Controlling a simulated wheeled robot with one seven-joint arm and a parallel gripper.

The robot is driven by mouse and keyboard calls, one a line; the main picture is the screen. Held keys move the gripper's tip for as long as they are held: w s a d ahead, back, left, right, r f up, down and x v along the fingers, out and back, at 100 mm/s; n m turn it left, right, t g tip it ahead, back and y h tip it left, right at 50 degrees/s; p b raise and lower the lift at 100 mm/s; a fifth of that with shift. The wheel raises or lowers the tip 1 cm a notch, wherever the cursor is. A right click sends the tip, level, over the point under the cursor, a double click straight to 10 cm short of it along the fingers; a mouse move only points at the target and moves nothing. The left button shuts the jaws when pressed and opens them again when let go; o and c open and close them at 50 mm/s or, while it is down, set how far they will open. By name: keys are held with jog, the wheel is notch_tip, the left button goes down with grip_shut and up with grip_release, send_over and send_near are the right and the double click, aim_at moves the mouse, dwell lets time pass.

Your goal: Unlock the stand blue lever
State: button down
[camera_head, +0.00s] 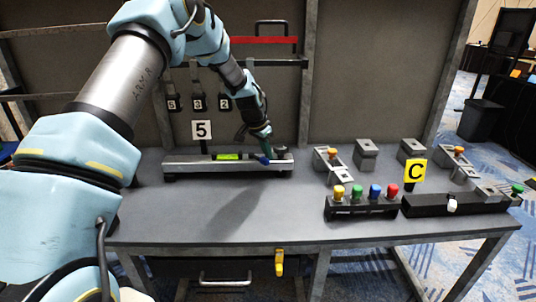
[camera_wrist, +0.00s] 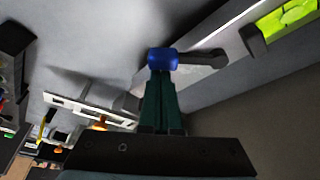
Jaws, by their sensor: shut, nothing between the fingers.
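The blue lever is a blue knob on a short dark arm, on the right part of a long grey metal stand (camera_head: 190,168). In the head view the blue knob (camera_head: 263,159) shows just below my fingertips. In the wrist view the blue knob (camera_wrist: 162,59) is straight ahead of my gripper (camera_wrist: 160,78), and its dark arm (camera_wrist: 205,58) runs right to the stand. My green fingers are together with nothing between them. Their tips are at the knob's near side; I cannot tell if they touch. My gripper (camera_head: 262,150) points down in the head view.
A yellow-green level vial (camera_head: 228,156) sits on the stand left of the lever. Right are several grey blocks (camera_head: 366,153), a black rack (camera_head: 350,208) of coloured knobs and a "C" sign (camera_head: 415,170). The front middle of the table is clear.

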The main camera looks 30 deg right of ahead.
jog(key=shift+a, duration=0.2)
jog(key=shift+s+a+f+m+g+b, duration=0.1)
jog(key=shift+a+m+g+b, duration=0.1)
jog(key=shift+a+m+b, duration=0.35)
jog(key=shift+s+a+m+g+b, duration=0.1)
jog(key=shift+a+m+g+b, duration=0.1)
jog(key=shift+m, duration=0.55)
jog(key=a+m, duration=0.1)
jog(key=m, duration=0.1)
jog(key=a+m+g, duration=0.1)
jog(key=a+m, duration=0.1)
jog(key=m, duration=0.1)
jog(key=a+m+g, duration=0.1)
jog(key=m, duration=0.1)
jog(key=shift+a+m+b, duration=0.15)
jog(key=shift+m+b, duration=0.15)
jog(key=shift+a, duration=0.1)
jog(key=shift+s+a, duration=0.4)
jog(key=shift+a, duration=0.2)
